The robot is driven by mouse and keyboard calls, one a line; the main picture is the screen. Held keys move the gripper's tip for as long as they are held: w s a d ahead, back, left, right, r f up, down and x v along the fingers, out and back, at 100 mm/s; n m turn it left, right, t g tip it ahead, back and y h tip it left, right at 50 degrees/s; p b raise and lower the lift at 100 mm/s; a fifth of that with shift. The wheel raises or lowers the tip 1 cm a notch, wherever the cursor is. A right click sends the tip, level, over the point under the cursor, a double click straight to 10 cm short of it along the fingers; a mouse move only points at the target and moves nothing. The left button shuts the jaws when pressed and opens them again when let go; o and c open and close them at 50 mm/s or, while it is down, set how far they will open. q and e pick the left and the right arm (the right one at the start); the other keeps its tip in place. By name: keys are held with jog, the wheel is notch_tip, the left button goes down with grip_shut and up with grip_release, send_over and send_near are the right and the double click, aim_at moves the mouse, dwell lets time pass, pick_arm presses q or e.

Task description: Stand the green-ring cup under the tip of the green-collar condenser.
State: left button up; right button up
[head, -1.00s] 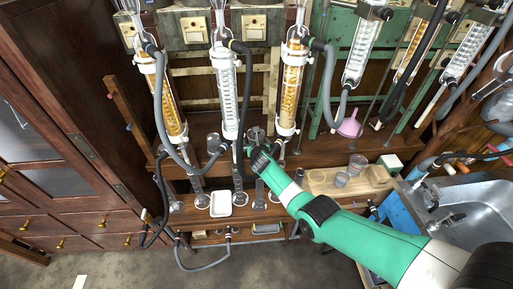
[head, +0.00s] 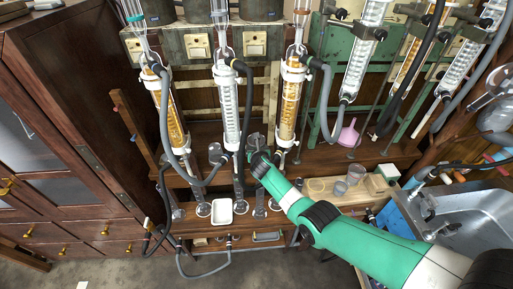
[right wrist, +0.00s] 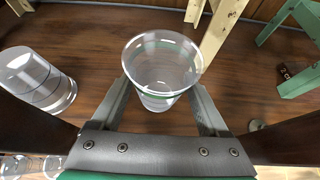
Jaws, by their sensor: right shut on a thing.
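The green-ring cup (right wrist: 160,72) is clear, with a green band near its rim. My right gripper (right wrist: 160,100) is shut around it, and it looks empty and roughly upright. In the head view my right gripper (head: 257,160) holds the cup (head: 254,142) by the rear wooden shelf, between the clear middle condenser (head: 228,110) and the amber condenser (head: 289,100) to its right. My left gripper is out of view.
Grey hoses (head: 322,95) hang among the condensers.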

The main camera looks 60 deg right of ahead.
jog(key=shift+r, duration=0.4)
jog(key=shift+f, duration=0.1)
